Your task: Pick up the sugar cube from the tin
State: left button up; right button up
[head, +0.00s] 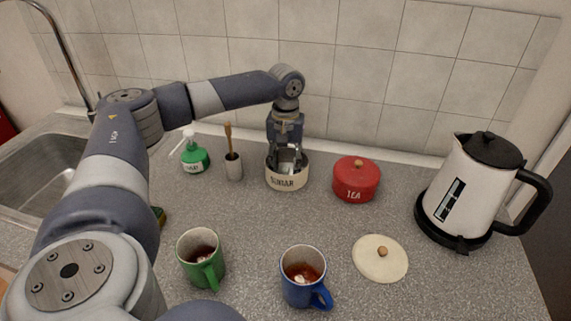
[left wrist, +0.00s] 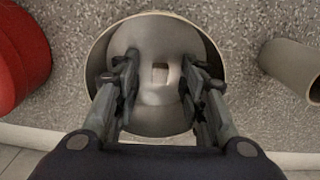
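The cream sugar tin (head: 287,182) stands open on the counter near the back wall. My left gripper (head: 287,160) points down into its mouth. In the left wrist view the tin's rim (left wrist: 97,62) surrounds both fingertips of the left gripper (left wrist: 159,76). They are apart, one at each side of the tin's inside. A small pale sugar cube (left wrist: 160,72) shows between them near the middle of the tin, with a gap on each side. The cube cannot be made out in the head view. My right gripper is not in view.
A red tea tin (head: 357,181) stands right of the sugar tin; a cup with a brush (head: 234,168) and a green bottle (head: 195,160) stand left. In front are a green mug (head: 196,270), a blue mug (head: 303,290) and a loose lid (head: 381,264). A kettle (head: 468,190) stands right.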

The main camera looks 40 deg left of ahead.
pick_arm(q)
jog(key=c, duration=0.8)
jog(key=shift+o, duration=0.2)
